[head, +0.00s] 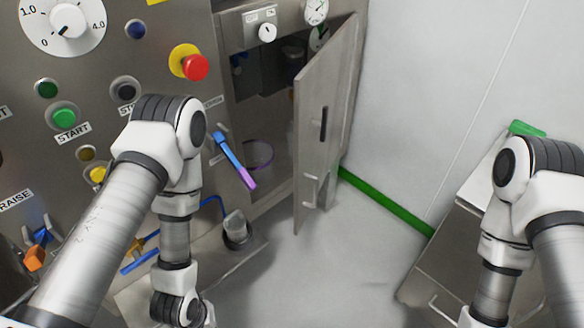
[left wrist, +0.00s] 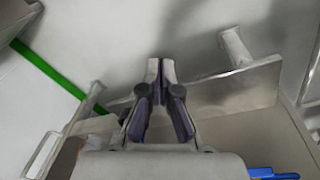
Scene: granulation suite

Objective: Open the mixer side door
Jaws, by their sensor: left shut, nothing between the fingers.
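The mixer side door (head: 318,90) is a grey metal panel hinged at its right on the mixer cabinet (head: 262,18). It stands swung well out, and the dark compartment (head: 275,85) behind it shows. A small metal handle (head: 311,188) sits low on the door, below a dark slot. My left arm crosses the left of the head view, and its gripper is out of that view. In the left wrist view my left gripper (left wrist: 160,66) is shut and empty, pointing over the grey floor. My right arm is at the right of the head view; its gripper is out of frame.
The control panel with a red emergency button (head: 195,67) and a blue-purple lever (head: 236,160) is left of the compartment. A grey metal unit (head: 440,262) stands at the right. A green strip (head: 385,200) runs along the wall base. The floor (head: 318,270) between is clear.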

